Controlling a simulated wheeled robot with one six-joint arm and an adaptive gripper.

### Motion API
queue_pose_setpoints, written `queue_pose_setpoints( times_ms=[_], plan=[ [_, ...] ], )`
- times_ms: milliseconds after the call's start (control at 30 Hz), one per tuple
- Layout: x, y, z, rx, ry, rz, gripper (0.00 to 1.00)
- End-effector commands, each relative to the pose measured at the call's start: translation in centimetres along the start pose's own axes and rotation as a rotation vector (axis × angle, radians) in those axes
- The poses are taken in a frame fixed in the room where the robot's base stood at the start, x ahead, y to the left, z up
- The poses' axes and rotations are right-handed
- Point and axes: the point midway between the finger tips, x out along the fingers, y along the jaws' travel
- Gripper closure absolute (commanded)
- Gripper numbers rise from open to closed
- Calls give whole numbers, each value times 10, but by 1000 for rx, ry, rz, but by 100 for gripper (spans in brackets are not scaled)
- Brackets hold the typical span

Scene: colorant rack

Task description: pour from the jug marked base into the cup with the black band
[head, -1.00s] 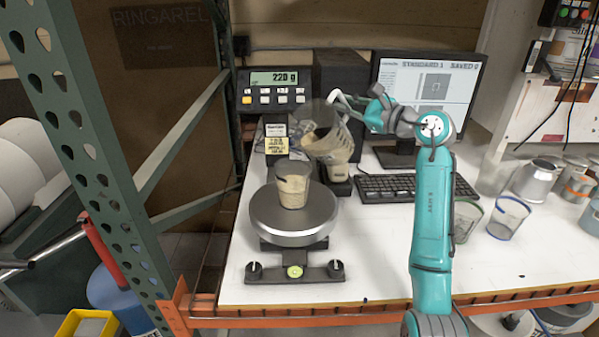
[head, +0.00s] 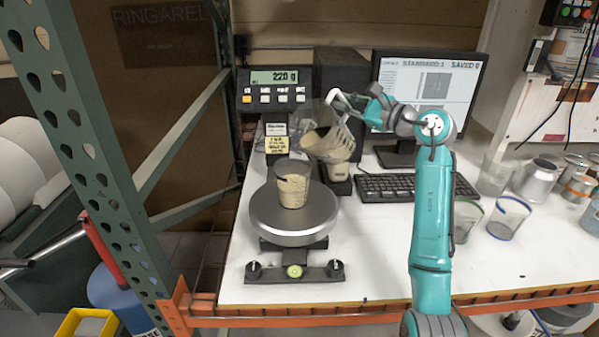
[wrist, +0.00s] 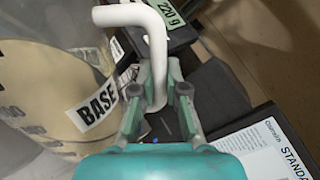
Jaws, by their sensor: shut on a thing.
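The jug marked base (head: 330,144) is clear with beige liquid in it. It hangs in the air, tilted left, its lip above and right of the cup (head: 293,186) on the scale. In the wrist view the jug (wrist: 45,75) shows its BASE label and white handle. My gripper (head: 347,101) is shut on that handle; its fingers (wrist: 158,88) also show in the wrist view. The cup stands upright and holds beige liquid. A dark marking shows near its top, but I cannot clearly make out a band. No stream of liquid can be made out.
The cup stands on a round scale plate (head: 262,222); the scale display (head: 275,77) reads 220 g. A keyboard (head: 410,187) and monitor (head: 428,90) are behind my arm. Empty cups (head: 507,217) and metal cans (head: 537,180) stand at the right. The front right table is clear.

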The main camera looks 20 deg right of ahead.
Motion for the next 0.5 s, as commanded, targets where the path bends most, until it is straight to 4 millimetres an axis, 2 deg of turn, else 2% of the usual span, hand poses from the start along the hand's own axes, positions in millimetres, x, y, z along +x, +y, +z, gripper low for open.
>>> queue_pose_setpoints(
  times_ms=[500],
  plan=[
    [-1,0,5,-27,-1,-3,100]
  ],
)
